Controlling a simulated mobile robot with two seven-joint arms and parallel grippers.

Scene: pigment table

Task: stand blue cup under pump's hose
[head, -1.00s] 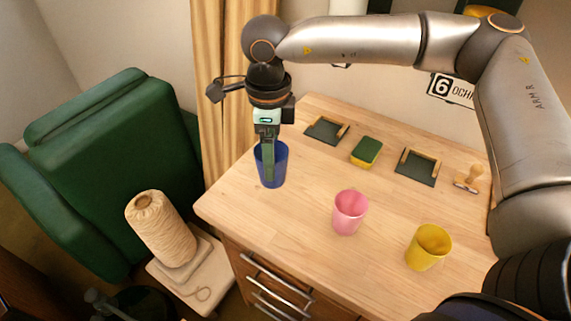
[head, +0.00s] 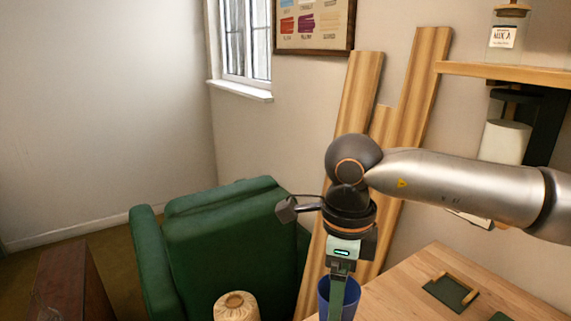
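The blue cup (head: 324,292) is at the bottom of the head view, at the left end of the wooden table, with its lower part cut off by the picture's edge. My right gripper (head: 340,303) points down at the cup, and its near finger covers part of the cup's front. It appears shut on the cup; the other finger is hidden. Whether the cup touches the table cannot be seen. My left gripper is not in view. No pump or hose shows in this view.
A green armchair (head: 235,240) and a cone of twine (head: 236,307) stand left of the table (head: 400,290). Wooden boards (head: 362,100) lean on the wall behind. A dark cradle (head: 451,293) lies on the table to the right. A shelf (head: 510,73) holds a jar (head: 503,38).

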